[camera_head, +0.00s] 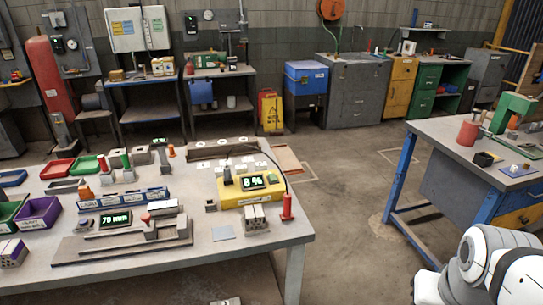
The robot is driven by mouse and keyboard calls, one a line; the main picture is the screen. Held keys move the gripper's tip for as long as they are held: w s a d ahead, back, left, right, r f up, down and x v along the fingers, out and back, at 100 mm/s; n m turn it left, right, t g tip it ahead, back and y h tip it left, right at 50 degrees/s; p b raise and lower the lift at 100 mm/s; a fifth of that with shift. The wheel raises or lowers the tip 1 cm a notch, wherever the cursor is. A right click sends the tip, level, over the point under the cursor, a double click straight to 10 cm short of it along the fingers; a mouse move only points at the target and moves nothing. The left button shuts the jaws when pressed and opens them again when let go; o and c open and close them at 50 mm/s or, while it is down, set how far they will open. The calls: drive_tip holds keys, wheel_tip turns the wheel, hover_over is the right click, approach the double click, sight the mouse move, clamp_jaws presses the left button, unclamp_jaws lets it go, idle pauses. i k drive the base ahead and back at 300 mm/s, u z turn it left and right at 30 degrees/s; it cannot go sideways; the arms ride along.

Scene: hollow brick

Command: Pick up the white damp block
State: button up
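I cannot tell for sure which thing is the white damp block. A pale hollow block (256,217) stands at the front right of the left table, just in front of a yellow meter (252,189) that reads 8 %. Another pale block (163,207) sits on a grey measuring fixture (120,243), near a display reading 70 mm. White arm links of mine show at the lower right, over the floor and apart from the left table. My gripper is not in view.
The left table (275,236) also holds coloured bins, such as a purple bin (38,213), a blue rack (122,199) and a red probe (287,207) on a cable. A second workbench (455,142) stands at the right. The floor (345,200) between them is clear.

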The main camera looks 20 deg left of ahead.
sight(219, 172)
drive_tip(key=i, duration=3.45)
drive_tip(key=u, duration=0.8)
drive_tip(key=i, duration=0.55)
drive_tip(key=u, duration=3.3)
